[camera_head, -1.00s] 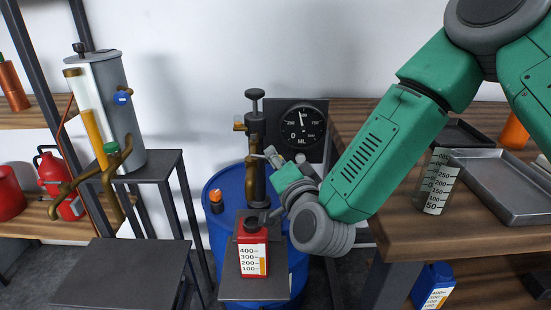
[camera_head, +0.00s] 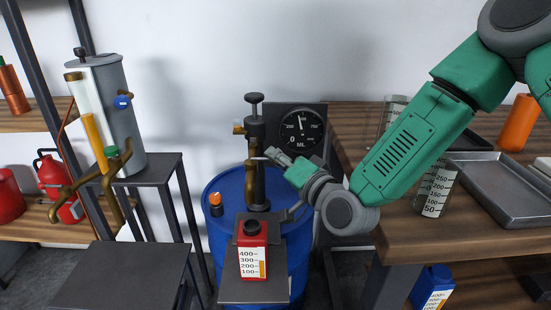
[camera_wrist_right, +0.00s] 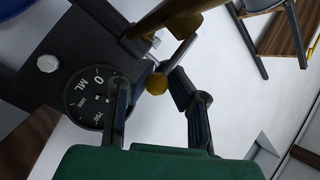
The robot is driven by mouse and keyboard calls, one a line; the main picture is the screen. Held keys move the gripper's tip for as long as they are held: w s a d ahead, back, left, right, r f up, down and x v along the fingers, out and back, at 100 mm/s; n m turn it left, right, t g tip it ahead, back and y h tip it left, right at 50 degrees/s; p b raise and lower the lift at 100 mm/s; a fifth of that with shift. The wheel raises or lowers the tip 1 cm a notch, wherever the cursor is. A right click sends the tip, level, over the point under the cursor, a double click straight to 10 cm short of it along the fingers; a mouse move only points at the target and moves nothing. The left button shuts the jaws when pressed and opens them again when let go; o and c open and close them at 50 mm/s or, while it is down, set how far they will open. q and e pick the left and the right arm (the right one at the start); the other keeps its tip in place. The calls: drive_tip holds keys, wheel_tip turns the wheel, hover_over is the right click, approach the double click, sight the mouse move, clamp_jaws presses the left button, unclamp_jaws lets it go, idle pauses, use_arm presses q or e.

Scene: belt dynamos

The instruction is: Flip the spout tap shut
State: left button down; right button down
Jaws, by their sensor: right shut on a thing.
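A dark pump column (camera_head: 256,165) with a brass spout stands on the blue drum, beside the dial gauge (camera_head: 301,129). The tap's thin lever (camera_head: 262,158) sits on the column's front. My right gripper (camera_head: 276,157) is at this lever, coming in from the right. In the wrist view the fingers (camera_wrist_right: 156,92) close around the lever's brass knob (camera_wrist_right: 157,84), and a pale rod runs from it to the brass spout (camera_wrist_right: 180,22). Exact finger contact is hard to see. A red bottle (camera_head: 252,250) with a dark cap and scale stands upright below the column. My left gripper is out of view.
The blue drum (camera_head: 226,190) stands behind a dark stand plate (camera_head: 240,291). A wooden bench (camera_head: 400,240) at right holds measuring cups and a metal tray (camera_head: 500,185). A grey tank (camera_head: 122,100) with brass levers stands at left on a dark stool.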

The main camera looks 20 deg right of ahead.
drive_tip(key=shift+s+f, duration=0.15)
drive_tip(key=shift+f, duration=0.35)
drive_tip(key=c, duration=1.4)
unclamp_jaws()
drive_tip(key=shift+d, duration=0.1)
drive_tip(key=shift+r, duration=0.25)
wheel_tip(320, 180, up, 10)
drive_tip(key=shift+d+f, duration=0.1)
drive_tip(key=shift+f, duration=0.1)
